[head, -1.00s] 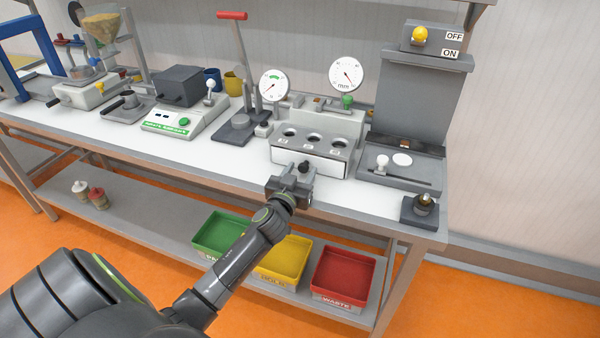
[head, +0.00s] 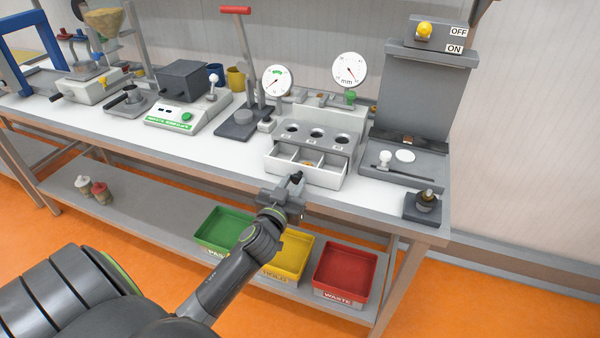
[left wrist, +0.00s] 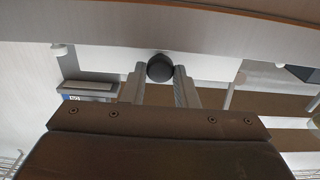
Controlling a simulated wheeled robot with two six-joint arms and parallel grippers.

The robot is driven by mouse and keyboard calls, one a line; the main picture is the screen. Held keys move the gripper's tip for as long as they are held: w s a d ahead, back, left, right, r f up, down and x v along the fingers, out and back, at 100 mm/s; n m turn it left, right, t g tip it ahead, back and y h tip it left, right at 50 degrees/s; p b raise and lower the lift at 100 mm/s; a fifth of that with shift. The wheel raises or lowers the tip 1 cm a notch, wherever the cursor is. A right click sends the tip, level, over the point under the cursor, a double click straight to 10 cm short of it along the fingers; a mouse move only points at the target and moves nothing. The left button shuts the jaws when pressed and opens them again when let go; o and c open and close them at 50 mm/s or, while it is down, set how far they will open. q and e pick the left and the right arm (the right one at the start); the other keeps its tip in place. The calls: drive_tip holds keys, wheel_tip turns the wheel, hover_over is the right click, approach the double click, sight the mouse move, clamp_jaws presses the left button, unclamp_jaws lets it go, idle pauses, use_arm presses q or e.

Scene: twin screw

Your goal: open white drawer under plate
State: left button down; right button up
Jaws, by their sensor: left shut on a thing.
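The white drawer (head: 325,177) is pulled partly out below the grey plate (head: 342,141) with three round holes. Its open top shows divided compartments, and a small yellowish thing lies in the middle one. My left gripper (head: 296,183) is in front of the drawer, shut on its dark round knob. In the left wrist view the knob (left wrist: 160,68) sits between the two fingertips, against the pale drawer front. My right gripper is in neither view.
Two dial gauges stand behind the plate. A grey tray station (head: 405,170) is to the right, and a press with a red handle (head: 235,10) to the left. Green, yellow and red bins (head: 345,275) sit on the lower shelf. White bench top is clear in front of the drawer's left.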

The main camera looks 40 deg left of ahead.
use_arm(q)
drive_tip(key=v, duration=0.2)
drive_tip(key=shift+s+d, duration=0.1)
drive_tip(key=shift+s, duration=0.25)
drive_tip(key=c, duration=1.1)
unclamp_jaws()
drive_tip(key=shift+c, duration=0.2)
drive_tip(key=b+v, duration=0.3)
drive_tip(key=v, duration=1.4)
drive_tip(key=shift+s, duration=0.2)
drive_tip(key=shift+d, duration=0.15)
